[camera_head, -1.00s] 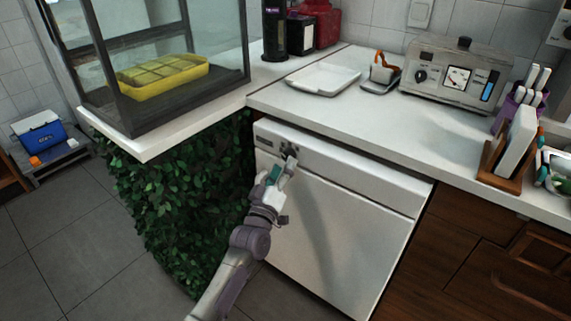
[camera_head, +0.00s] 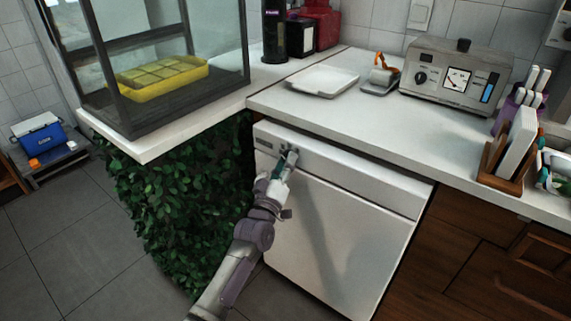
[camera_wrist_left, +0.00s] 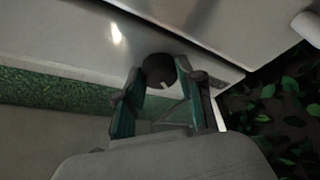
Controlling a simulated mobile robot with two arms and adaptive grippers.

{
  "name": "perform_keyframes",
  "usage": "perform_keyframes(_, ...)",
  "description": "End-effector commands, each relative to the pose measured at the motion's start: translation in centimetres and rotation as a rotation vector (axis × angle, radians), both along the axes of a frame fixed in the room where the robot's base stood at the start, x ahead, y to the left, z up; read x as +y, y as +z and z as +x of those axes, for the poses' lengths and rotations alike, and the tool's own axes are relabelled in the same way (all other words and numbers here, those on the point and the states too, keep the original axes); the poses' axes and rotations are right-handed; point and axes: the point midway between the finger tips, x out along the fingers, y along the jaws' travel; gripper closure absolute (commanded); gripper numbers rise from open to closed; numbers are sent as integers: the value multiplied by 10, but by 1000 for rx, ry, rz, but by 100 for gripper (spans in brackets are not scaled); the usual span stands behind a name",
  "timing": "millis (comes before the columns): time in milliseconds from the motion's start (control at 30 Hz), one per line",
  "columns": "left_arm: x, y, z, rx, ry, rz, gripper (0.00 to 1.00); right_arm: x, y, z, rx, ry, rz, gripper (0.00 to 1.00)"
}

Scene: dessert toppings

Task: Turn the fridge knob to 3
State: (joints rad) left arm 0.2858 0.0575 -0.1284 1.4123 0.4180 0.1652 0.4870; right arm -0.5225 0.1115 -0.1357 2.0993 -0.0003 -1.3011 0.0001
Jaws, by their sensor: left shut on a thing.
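The small white fridge (camera_head: 330,230) stands under the counter, with a control strip along its top front. My left gripper (camera_head: 288,158) is at the left part of that strip, over the knob, and largely hides it in the head view. In the left wrist view the dark round fridge knob (camera_wrist_left: 158,69), with a pale mark near its lower edge, sits between the two green-grey fingers of my left gripper (camera_wrist_left: 156,84). The fingers are shut on the knob's sides. The number that the mark points to cannot be read. My right gripper is not in view.
A leafy green panel (camera_head: 180,200) stands left of the fridge, under the counter with the glass case (camera_head: 165,60). Wooden drawers (camera_head: 480,265) are at the right. The counter above holds a white tray (camera_head: 318,80) and a grey appliance (camera_head: 455,78). The floor in front is clear.

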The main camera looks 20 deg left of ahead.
Motion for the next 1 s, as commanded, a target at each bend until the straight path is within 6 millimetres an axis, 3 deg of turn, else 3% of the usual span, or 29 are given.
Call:
perform_keyframes(167,1,-1,0,-9,0,29,98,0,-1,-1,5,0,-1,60)
perform_keyframes(733,4,-5,1,-146,0,410,98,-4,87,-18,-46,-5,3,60)
perform_keyframes(1000,5,-5,2,-213,-2,595,98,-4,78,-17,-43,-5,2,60)
